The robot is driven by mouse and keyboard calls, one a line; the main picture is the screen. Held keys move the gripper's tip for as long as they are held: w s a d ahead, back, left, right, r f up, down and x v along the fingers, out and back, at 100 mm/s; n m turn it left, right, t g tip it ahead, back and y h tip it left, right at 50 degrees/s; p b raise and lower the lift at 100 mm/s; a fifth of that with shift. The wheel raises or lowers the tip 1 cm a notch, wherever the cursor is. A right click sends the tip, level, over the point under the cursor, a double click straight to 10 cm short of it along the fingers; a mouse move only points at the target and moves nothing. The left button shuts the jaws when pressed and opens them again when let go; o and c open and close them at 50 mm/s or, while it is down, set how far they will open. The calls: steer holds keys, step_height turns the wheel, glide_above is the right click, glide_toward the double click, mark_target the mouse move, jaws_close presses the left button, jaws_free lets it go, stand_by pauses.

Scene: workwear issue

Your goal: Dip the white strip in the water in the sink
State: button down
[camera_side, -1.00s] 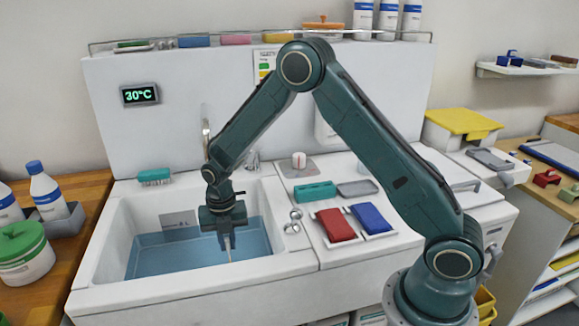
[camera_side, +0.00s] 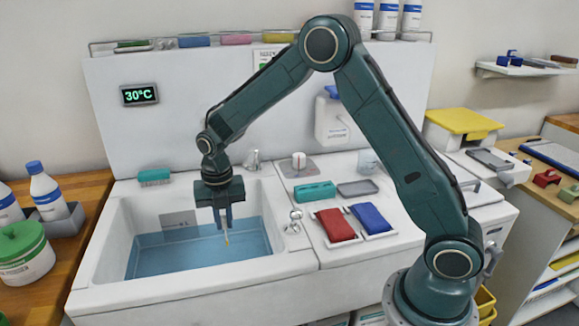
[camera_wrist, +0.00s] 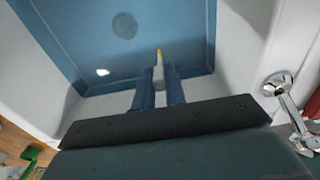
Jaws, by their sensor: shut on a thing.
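My gripper (camera_side: 225,221) is shut on the white strip (camera_side: 227,235), which hangs downward below the fingertips over the right part of the sink (camera_side: 170,289). The strip's free end is yellow. The wrist view shows the strip (camera_wrist: 158,72) between the two fingers of my gripper (camera_wrist: 158,82), its yellow tip pointing away over the water. The blue water (camera_side: 175,257) fills the lower part of the basin. Whether the tip touches the water or is just above it, I cannot tell.
A chrome tap fitting (camera_wrist: 284,95) stands right of the basin. A red pack (camera_side: 335,225) and a blue pack (camera_side: 370,218) lie on the counter to the right. A temperature display (camera_side: 140,95) reads 30°C. A teal brush (camera_side: 154,176) sits on the back rim.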

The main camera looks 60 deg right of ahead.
steer(key=shift+r, duration=3.35)
